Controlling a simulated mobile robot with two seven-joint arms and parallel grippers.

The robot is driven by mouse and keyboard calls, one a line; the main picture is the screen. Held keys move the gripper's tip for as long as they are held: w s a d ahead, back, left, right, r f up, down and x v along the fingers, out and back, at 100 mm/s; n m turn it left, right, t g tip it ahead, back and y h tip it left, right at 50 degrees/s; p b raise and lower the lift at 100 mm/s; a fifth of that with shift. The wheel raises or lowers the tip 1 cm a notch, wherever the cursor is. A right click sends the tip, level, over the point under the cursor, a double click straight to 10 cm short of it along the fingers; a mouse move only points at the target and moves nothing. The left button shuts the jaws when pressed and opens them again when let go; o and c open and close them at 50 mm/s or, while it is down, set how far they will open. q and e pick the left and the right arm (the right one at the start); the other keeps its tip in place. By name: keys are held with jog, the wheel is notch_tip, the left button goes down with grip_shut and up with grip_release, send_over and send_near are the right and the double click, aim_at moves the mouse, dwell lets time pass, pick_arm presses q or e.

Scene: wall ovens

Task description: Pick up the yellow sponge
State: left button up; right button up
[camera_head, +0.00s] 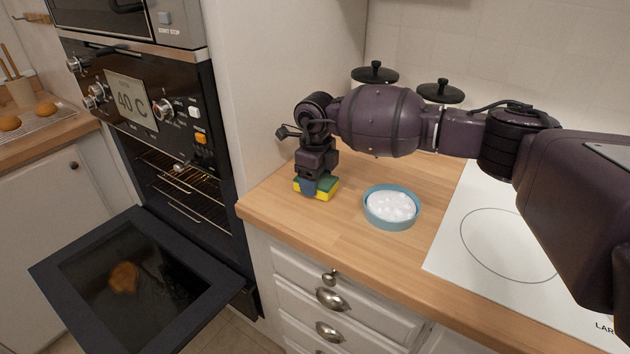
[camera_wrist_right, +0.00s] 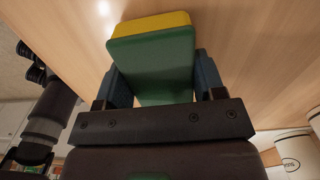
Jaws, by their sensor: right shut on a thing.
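The sponge (camera_head: 327,187) is yellow with a green scouring side and is on or just above the wooden counter, left of the blue bowl; I cannot tell whether it touches the wood. My right gripper (camera_head: 309,185) points down at it, with its fingers at the sponge. In the right wrist view the sponge (camera_wrist_right: 152,62) sits between the two blue fingers of the right gripper (camera_wrist_right: 155,80), green side facing the camera and yellow edge beyond. The fingers are shut on it. My left gripper is not in view.
A blue bowl (camera_head: 391,207) of white, foamy contents stands right of the sponge. A white cooktop (camera_head: 505,235) lies further right, with black-lidded pots (camera_head: 375,72) behind my arm. The oven door (camera_head: 140,285) hangs open at lower left, its glass stained brown.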

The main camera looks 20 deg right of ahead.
notch_tip(320, 180, up, 7)
jog(key=shift+s+d+r+p, duration=0.1)
jog(key=shift+s+d+p, duration=0.05)
jog(key=shift+p, duration=0.25)
jog(key=s+d, duration=0.3)
jog(key=s, duration=0.1)
jog(key=s+d+p, duration=0.1)
jog(key=s+d, duration=0.3)
jog(key=s, duration=0.1)
jog(key=s+d, duration=0.4)
jog(key=s, duration=0.1)
jog(key=shift+s+f+p, duration=0.1)
jog(key=shift+f+p, duration=0.2)
jog(key=shift+p, duration=0.1)
jog(key=shift+s+d, duration=0.4)
jog(key=shift+s, duration=0.15)
